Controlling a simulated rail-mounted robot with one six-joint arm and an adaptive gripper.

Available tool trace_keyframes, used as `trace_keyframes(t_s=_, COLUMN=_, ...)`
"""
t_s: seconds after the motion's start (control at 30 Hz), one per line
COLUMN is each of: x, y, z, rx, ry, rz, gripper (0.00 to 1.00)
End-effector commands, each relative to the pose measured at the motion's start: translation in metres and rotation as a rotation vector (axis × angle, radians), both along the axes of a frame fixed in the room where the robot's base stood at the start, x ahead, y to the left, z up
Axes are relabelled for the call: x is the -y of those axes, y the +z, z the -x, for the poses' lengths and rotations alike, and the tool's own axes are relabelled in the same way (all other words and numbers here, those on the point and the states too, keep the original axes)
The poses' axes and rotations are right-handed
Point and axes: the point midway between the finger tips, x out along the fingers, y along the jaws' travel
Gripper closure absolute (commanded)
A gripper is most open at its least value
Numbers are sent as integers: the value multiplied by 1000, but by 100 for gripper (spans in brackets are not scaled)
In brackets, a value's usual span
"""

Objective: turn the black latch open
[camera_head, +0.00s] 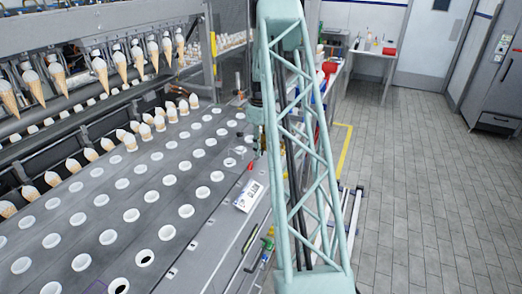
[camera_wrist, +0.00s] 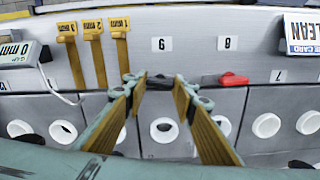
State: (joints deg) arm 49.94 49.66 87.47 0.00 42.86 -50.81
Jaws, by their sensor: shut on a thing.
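The black latch (camera_wrist: 160,80) is in the wrist view, at the edge between the pale strip and the grey plates with round holes. My gripper (camera_wrist: 157,87) has its two fingers on either side of the latch, with the tips closed against it. Much of the latch is hidden between the fingertips, so I cannot tell its exact angle. In the head view my arm's teal lattice link covers much of the area, and I cannot make out the latch or the fingertips there.
A red latch (camera_wrist: 232,79) lies just right of my gripper. Yellow gauges (camera_wrist: 95,50) and a display box (camera_wrist: 18,55) are to the left, and a card (camera_wrist: 302,32) is at right. Several ice-cream cones (camera_head: 160,121) stand in the holed plates in the head view.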

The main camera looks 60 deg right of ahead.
Motion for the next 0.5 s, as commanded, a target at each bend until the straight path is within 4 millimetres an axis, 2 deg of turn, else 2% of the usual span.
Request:
trace_keyframes(t_s=0.2, x=0, y=0, z=0, rx=0, ry=115, rz=0, gripper=86)
trace_keyframes(t_s=0.5, x=0, y=0, z=0, rx=0, ry=186, rz=0, gripper=86)
